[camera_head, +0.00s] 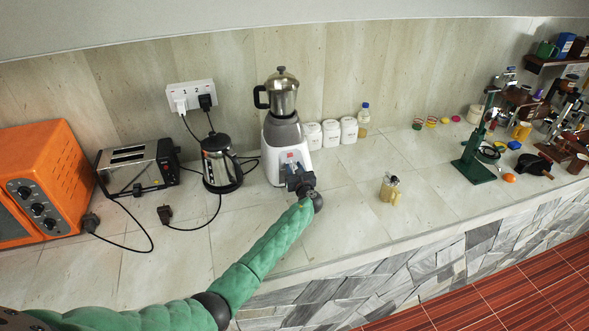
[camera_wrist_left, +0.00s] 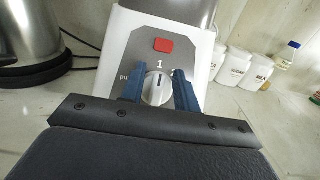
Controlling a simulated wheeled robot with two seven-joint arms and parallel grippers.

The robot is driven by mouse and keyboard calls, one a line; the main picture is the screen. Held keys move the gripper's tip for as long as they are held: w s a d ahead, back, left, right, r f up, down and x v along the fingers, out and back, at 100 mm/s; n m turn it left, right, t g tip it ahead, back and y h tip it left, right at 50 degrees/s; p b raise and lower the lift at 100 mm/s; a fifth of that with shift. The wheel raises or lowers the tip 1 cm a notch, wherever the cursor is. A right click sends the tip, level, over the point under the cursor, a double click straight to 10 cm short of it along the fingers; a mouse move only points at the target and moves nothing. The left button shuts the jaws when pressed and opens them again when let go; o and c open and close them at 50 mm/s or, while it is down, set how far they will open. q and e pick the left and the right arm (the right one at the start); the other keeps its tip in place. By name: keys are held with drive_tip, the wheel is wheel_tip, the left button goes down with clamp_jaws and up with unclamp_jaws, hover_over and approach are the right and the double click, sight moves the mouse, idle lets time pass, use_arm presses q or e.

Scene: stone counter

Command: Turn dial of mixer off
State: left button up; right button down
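The mixer (camera_head: 276,133) stands on the counter against the wall, with a white and grey base and a metal jar (camera_head: 284,97) on top. Its dial (camera_wrist_left: 156,88) is a round silver-white knob below a red button (camera_wrist_left: 163,45) and the mark "1". My left gripper (camera_head: 295,177) is at the front of the mixer base. In the left wrist view its two blue fingers (camera_wrist_left: 158,88) are apart, one on each side of the dial. I cannot tell whether they touch it. The dial's lower part is hidden by the gripper body. My right gripper is not in view.
A kettle (camera_head: 219,163), a toaster (camera_head: 137,167) and an orange oven (camera_head: 47,180) stand left of the mixer, with loose cords between. White canisters (camera_head: 330,133) stand right of it.

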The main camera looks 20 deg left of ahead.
use_arm(q)
clamp_jaws()
drive_tip(key=shift+s+f, duration=0.1)
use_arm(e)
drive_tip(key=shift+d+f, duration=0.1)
